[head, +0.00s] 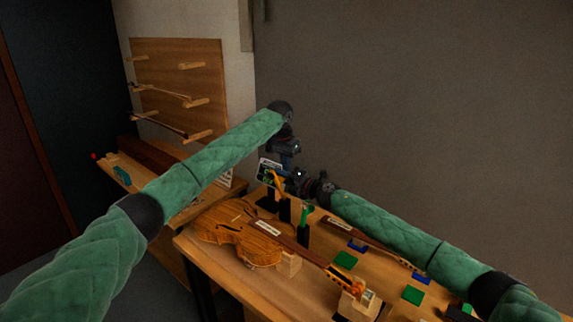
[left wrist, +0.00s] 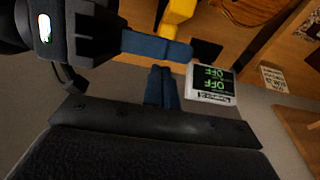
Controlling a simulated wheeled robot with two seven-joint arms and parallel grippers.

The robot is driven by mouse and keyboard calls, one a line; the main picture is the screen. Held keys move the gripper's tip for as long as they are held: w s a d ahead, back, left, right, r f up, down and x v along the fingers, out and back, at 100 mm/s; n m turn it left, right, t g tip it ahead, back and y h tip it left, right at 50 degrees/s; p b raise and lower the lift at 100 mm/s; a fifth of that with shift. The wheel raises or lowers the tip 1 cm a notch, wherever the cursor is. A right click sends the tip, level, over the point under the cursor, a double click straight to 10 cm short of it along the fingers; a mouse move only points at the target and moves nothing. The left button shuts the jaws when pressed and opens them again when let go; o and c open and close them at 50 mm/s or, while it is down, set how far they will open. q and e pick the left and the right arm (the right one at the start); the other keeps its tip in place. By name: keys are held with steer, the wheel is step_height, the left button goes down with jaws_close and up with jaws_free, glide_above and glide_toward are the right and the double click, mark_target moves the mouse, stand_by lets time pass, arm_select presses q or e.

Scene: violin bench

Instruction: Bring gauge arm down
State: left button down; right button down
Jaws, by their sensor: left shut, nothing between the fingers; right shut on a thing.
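The gauge's small white-framed display (head: 268,171) stands at the back of the bench; in the left wrist view its screen (left wrist: 212,82) shows green "OFF" lettering twice. A yellow-orange arm (head: 278,181) stands beside the display, and its yellow block shows in the left wrist view (left wrist: 178,14). My right gripper (head: 286,184) is shut on this yellow arm; one blue-grey finger (left wrist: 157,46) lies along it. My left gripper (left wrist: 161,73) is shut and empty, close to the display and the right gripper. In the head view its fingertips are hard to make out.
A violin (head: 238,232) lies on supports along the bench front. A green-topped tool (head: 305,214) stands in a black holder close to the right gripper. Green pads (head: 345,260) lie to the right. A pegboard rack (head: 180,85) hangs at the back left.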

arm_select(q)
steer(key=shift+s+a+f, duration=0.1)
arm_select(e)
steer(key=shift+f, duration=0.25)
